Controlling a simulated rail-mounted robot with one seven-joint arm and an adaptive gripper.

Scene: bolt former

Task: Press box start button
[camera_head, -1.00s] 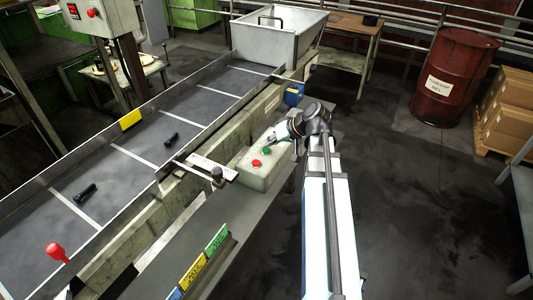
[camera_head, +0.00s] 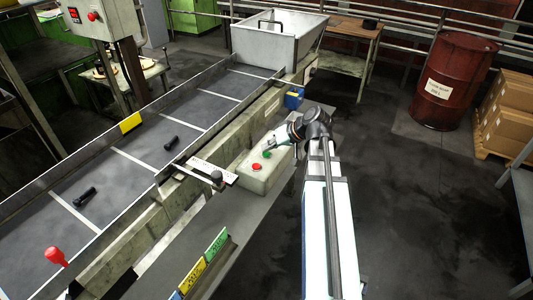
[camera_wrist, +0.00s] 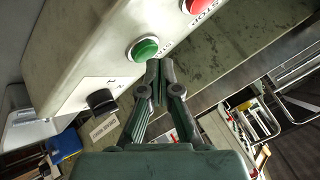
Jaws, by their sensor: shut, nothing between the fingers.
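The control box is pale, with a round green button (camera_head: 266,154) and a round red button (camera_head: 257,167) on its top face (camera_head: 274,174). In the wrist view the green button (camera_wrist: 145,48) sits in a metal ring, with the red button (camera_wrist: 196,5) at the top edge and a black knob (camera_wrist: 101,101) on the other side. My gripper (camera_wrist: 159,66) is shut and empty. Its fingertips are right beside the green button's ring; I cannot tell whether they touch it. In the head view my gripper (camera_head: 273,146) is over the box beside the green button.
A conveyor (camera_head: 140,155) with dark bolts (camera_head: 171,142) runs along the box's left side. A blue device (camera_head: 294,98) is just behind the box. Coloured signs (camera_head: 206,262) stand in front. The floor to the right is clear up to a red barrel (camera_head: 454,80).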

